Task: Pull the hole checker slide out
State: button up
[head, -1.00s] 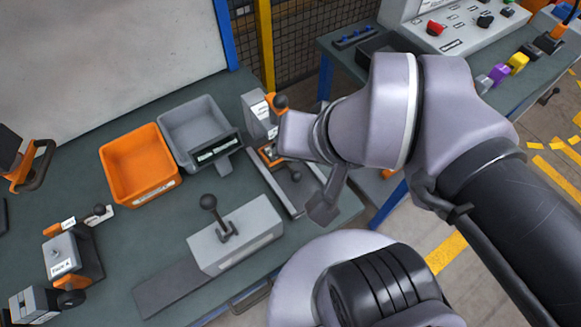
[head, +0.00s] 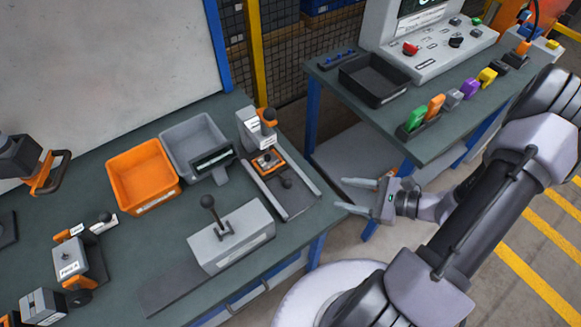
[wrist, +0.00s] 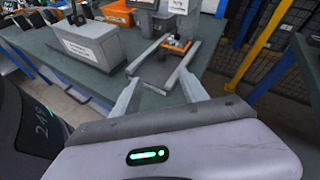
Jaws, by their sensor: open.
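The checker (head: 249,128) is a grey upright head with an orange-and-black top, standing at the back of two pale rails near the bench's right end. Its slide (head: 268,161), an orange plate with a dark centre, sits at the rear of the rails by the head. A black knob (head: 286,182) stands in front of the plate. The slide also shows in the wrist view (wrist: 178,43), ahead of my gripper. My gripper (head: 343,196) is open and empty, off the bench's right edge, apart from the knob. In the wrist view its fingers (wrist: 160,78) point toward the rails.
A grey block with a black lever (head: 231,236) stands left of the rails. An orange bin (head: 143,178) and a grey bin (head: 196,135) sit behind it. A second bench (head: 440,140) with a control console stands at right, across a floor gap.

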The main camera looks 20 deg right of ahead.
jog(key=b+x, duration=0.2)
jog(key=x, duration=0.6)
jog(key=b+x, duration=0.2)
jog(key=x, duration=0.7)
jog(key=shift+w+f, duration=0.3)
jog(key=shift+f, duration=0.05)
grip_shut()
dwell(0.3)
